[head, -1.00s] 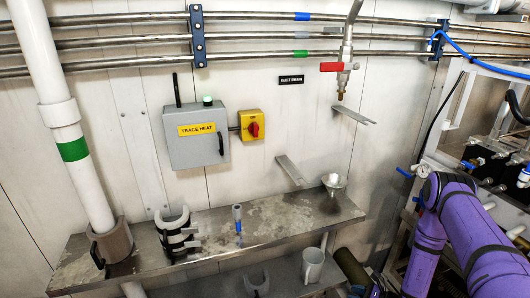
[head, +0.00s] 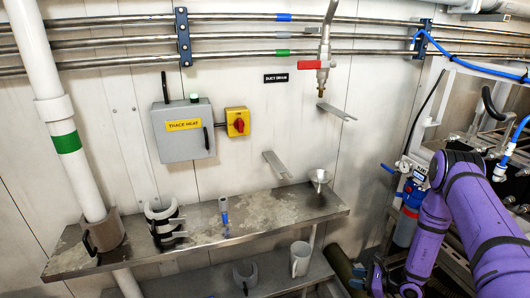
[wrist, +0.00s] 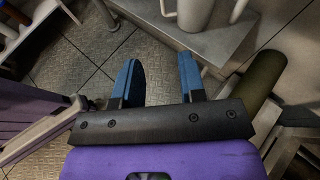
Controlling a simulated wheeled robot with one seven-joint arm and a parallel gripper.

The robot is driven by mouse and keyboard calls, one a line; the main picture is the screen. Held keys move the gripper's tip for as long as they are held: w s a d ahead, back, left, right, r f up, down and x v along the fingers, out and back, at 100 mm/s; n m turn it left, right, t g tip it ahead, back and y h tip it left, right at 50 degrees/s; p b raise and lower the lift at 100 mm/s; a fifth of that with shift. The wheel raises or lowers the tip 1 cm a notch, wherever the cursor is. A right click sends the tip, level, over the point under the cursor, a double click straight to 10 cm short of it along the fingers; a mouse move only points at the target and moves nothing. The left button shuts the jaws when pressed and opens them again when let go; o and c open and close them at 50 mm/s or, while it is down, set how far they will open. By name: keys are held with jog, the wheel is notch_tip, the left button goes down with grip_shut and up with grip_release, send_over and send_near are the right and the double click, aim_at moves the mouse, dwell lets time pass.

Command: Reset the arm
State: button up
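My purple arm is at the right of the head view, bent at the elbow with its lower part reaching down past the shelf's right end. In the wrist view my gripper (wrist: 158,78) has its two blue fingers spread apart over the tiled floor, with nothing between them. In the head view the gripper end is low at the bottom edge and hard to make out.
A steel shelf (head: 262,221) carries split clamps (head: 163,225), a blue-handled tool (head: 224,210) and a funnel (head: 319,178). A white mug (head: 300,259) stands on the lower shelf. A dark green cylinder (wrist: 256,90) lies near my gripper. Pipes and hoses crowd the right.

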jog(key=w+a+r+n+g, duration=0.1)
jog(key=r+n, duration=0.1)
jog(key=r, duration=0.5)
jog(key=w+a+r+n+g+y, duration=0.1)
jog(key=r+n+g, duration=0.1)
jog(key=r, duration=0.5)
jog(key=w+a+r+n+g, duration=0.1)
jog(key=r+n, duration=0.2)
jog(key=r, duration=0.4)
jog(key=s+a+r+n+g+h, duration=0.1)
jog(key=s+r+n+g, duration=0.15)
jog(key=r, duration=0.65)
jog(key=s+a+r+n+g+h, duration=0.1)
jog(key=s+a+r+n+h, duration=0.2)
jog(key=r, duration=0.6)
jog(key=s+r+n+h, duration=0.4)
jog(key=s+r+n, duration=0.2)
jog(key=s+r, duration=0.75)
jog(key=s+d+r+n+t+h, duration=0.2)
jog(key=s+r, duration=0.2)
jog(key=s, duration=0.2)
jog(key=s+d+r+n+t+h, duration=0.2)
jog(key=s+r+t, duration=0.1)
jog(key=s+r, duration=0.2)
jog(key=shift+s+d+r+t+h, duration=0.2)
jog(key=shift+s+t+h, duration=0.2)
jog(key=shift+s, duration=0.65)
jog(key=shift+n, duration=0.25)
